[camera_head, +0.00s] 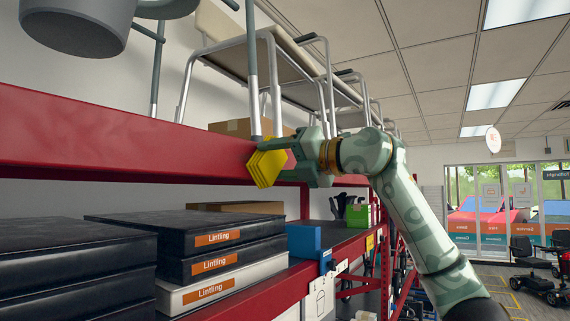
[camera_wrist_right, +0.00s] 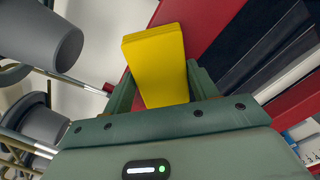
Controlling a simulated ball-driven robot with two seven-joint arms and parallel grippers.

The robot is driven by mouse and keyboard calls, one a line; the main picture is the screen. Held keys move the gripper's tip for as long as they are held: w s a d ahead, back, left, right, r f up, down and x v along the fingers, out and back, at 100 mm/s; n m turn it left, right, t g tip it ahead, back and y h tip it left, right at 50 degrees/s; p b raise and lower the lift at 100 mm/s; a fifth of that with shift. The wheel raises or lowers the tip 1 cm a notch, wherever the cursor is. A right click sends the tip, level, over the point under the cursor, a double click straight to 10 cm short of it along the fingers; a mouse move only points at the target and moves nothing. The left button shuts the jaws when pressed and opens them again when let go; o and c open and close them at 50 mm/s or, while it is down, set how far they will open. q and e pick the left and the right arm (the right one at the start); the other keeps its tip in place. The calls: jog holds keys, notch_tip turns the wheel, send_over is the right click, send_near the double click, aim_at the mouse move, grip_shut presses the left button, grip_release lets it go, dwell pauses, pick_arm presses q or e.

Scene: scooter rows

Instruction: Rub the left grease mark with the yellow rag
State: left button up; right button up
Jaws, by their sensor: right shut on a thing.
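My right gripper (camera_head: 303,158) is shut on the yellow rag (camera_head: 265,165), a flat, ridged yellow pad. The rag is in front of the red shelf beam (camera_head: 120,135) near its far end; I cannot tell whether it touches the beam. In the right wrist view the rag (camera_wrist_right: 158,66) stands out from between the fingers of my right gripper (camera_wrist_right: 163,92), with the red beam (camera_wrist_right: 203,22) behind it. Faint darker patches show on the beam, but I cannot make out a distinct grease mark. My left gripper is not in view.
Black and white boxes (camera_head: 225,265) labelled Lintling are stacked on the shelf below the beam. A blue box (camera_head: 303,241) and a green box (camera_head: 357,215) stand farther along. Metal-legged frames (camera_head: 270,75) and a grey bucket-like thing (camera_head: 78,25) are above the beam.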

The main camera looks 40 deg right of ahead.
jog(key=shift+s+a+b, duration=0.15)
jog(key=shift+s+a, duration=0.15)
jog(key=shift+a, duration=0.5)
jog(key=shift+s+a+b, duration=0.2)
jog(key=shift+s+a, duration=0.15)
jog(key=shift+a, duration=0.45)
jog(key=shift+s+a+b, duration=0.15)
jog(key=shift+s+a, duration=0.15)
jog(key=shift+a, duration=0.5)
jog(key=shift+s+a+f+b, duration=0.1)
jog(key=shift+s+a+b, duration=0.15)
jog(key=shift+a, duration=0.3)
jog(key=shift+s+a+b, duration=0.1)
jog(key=shift+s+a, duration=0.1)
jog(key=shift+a, duration=0.35)
jog(key=shift+s+a, duration=0.25)
jog(key=shift+a, duration=0.3)
jog(key=shift+d, duration=0.15)
jog(key=shift+s+d, duration=0.2)
jog(key=shift+s, duration=0.05)
jog(key=b, duration=0.2)
send_near(234, 157)
jog(key=shift+w+d, duration=0.15)
